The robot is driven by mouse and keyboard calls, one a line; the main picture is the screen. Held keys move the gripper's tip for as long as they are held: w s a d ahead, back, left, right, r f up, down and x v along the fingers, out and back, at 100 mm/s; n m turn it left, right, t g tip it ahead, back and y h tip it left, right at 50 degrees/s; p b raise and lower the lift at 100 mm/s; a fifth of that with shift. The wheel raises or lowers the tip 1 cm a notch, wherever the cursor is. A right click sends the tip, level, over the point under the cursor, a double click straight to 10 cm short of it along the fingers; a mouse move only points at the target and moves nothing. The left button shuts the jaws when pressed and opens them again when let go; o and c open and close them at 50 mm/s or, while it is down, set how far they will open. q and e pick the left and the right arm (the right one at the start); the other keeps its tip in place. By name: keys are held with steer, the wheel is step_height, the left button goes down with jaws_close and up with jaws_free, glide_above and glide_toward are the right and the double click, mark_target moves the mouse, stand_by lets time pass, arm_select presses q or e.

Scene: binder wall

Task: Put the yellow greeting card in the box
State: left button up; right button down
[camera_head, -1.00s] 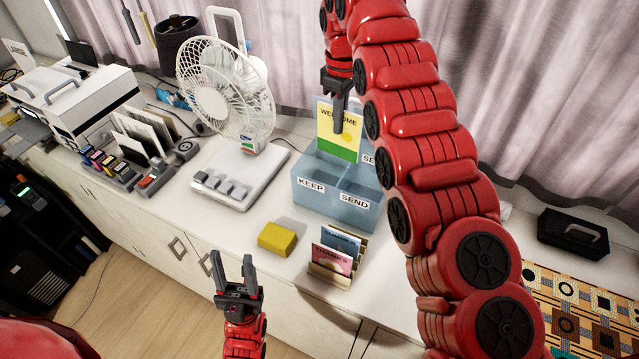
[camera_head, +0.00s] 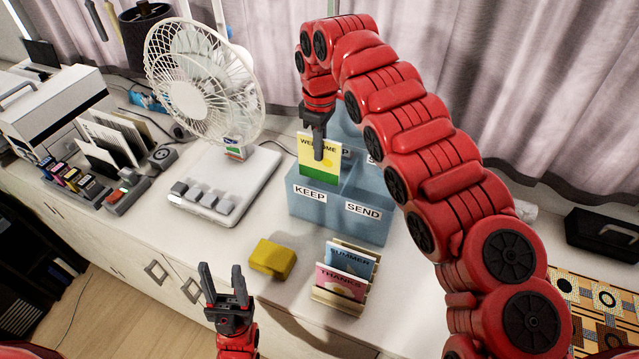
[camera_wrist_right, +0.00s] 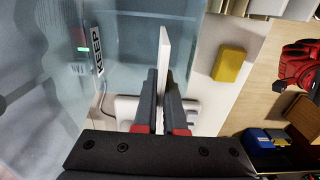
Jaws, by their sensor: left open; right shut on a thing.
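The yellow greeting card (camera_head: 308,163), marked WELCOME with a green lower band, hangs upright in my right gripper (camera_head: 319,156), which is shut on its upper part. The wrist view shows the card (camera_wrist_right: 164,50) edge-on between the fingers (camera_wrist_right: 162,80). The translucent blue box (camera_head: 333,215) has KEEP and SEND labels on its front. In the head view the card overlaps the KEEP side, its lower edge near the front rim; I cannot tell whether it is below the rim. My left gripper (camera_head: 223,272) is open and empty at the counter's front edge.
A white fan (camera_head: 205,85) stands left of the box. A yellow block (camera_head: 272,259) and a wooden rack with SUMMER and THANKS cards (camera_head: 342,282) are in front. A black case (camera_head: 602,236) lies far right. Bare counter shows between box and rack.

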mark_target(319, 172)
step_height(319, 172, down, 7)
steer(key=shift+a+r+p, duration=0.1)
steer(key=shift+a+p, duration=0.05)
steer(key=shift+p, duration=1)
steer(key=shift+f, duration=0.55)
step_height(319, 172, down, 3)
steer(key=shift+f+p, duration=0.1)
steer(key=shift+p, duration=0.7)
steer(key=shift+f, duration=0.2)
steer(key=c, duration=1)
jaws_free()
steer(key=shift+r, duration=0.1)
